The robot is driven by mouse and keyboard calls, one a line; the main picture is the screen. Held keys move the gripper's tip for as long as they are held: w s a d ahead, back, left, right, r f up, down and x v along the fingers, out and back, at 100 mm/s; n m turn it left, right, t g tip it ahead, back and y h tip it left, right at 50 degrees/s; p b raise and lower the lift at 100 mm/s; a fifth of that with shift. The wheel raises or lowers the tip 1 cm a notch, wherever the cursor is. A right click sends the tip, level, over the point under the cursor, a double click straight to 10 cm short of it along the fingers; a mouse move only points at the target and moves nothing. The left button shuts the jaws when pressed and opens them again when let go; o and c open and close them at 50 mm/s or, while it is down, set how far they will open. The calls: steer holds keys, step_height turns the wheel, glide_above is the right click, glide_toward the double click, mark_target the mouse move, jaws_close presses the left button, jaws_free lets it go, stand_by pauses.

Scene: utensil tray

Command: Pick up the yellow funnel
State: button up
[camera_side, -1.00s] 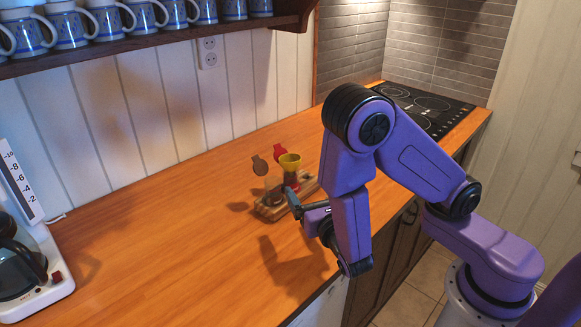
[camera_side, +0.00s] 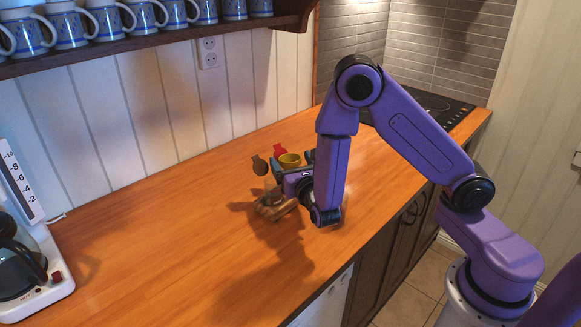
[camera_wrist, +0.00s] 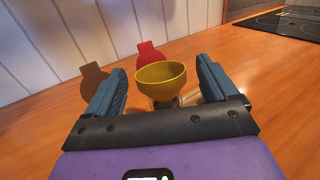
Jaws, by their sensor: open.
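The yellow funnel (camera_wrist: 163,82) sits upright, cup up, among the utensils in the tray; its cup also shows in the side view (camera_side: 289,160). In the wrist view my gripper (camera_wrist: 160,85) is open, with one blue finger to the left of the funnel and one to the right. The cup stands between and slightly beyond the fingers, with a gap on each side. In the side view my gripper (camera_side: 283,172) is at the tray and hides much of it. The funnel's lower part is mostly hidden.
The wooden tray (camera_side: 268,211) stands on the orange counter. A red utensil (camera_wrist: 151,53) is behind the funnel, and a brown one (camera_wrist: 92,82) is to its left. A coffee maker (camera_side: 30,262) is far left, a cooktop (camera_side: 440,108) back right. The counter's left middle is clear.

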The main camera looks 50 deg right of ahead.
steer(key=shift+w+d, duration=0.1)
steer(key=shift+w, duration=0.05)
steer(key=c, duration=1.1)
steer(key=shift+r, duration=0.1)
